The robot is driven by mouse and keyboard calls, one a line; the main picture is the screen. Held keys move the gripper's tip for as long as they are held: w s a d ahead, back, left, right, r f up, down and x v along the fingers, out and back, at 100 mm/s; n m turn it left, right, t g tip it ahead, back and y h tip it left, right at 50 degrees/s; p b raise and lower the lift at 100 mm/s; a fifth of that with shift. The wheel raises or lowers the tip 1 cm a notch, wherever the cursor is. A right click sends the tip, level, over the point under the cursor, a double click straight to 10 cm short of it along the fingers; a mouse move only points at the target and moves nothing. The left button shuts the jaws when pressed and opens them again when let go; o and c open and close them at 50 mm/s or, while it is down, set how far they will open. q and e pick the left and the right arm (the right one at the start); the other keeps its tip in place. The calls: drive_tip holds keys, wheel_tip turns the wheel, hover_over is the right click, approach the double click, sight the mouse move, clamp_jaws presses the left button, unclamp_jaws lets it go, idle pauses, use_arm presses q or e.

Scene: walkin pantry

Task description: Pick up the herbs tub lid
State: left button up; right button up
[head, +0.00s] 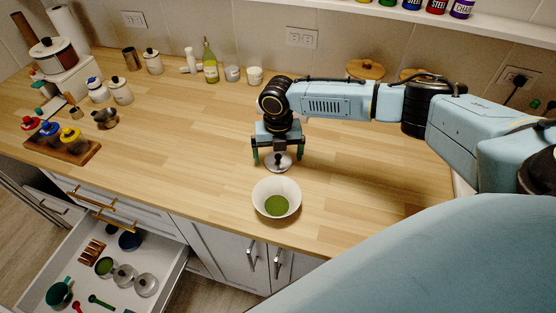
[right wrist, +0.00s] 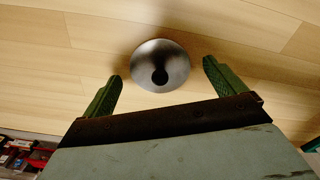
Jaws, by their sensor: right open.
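A round grey metal lid with a dark knob, which looks like the herbs tub lid (head: 278,164), lies flat on the wooden counter. A white tub with green contents (head: 290,203) stands just in front of it, uncovered. My right gripper (head: 279,154) points down over the lid, open, with one green finger on each side. In the right wrist view the lid (right wrist: 172,62) sits between and slightly beyond the two fingertips (right wrist: 160,73). I cannot tell whether a finger touches it. My left gripper is not in view.
A wooden rack with several coloured-lid jars (head: 62,148) stands at the left. Bottles and jars, including a green bottle (head: 210,68), line the back. An open drawer (head: 165,273) holding small items juts out at the lower left. The counter around the lid is mostly clear.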

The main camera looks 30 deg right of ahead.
drive_tip(key=shift+f, duration=0.3)
drive_tip(key=c, duration=1)
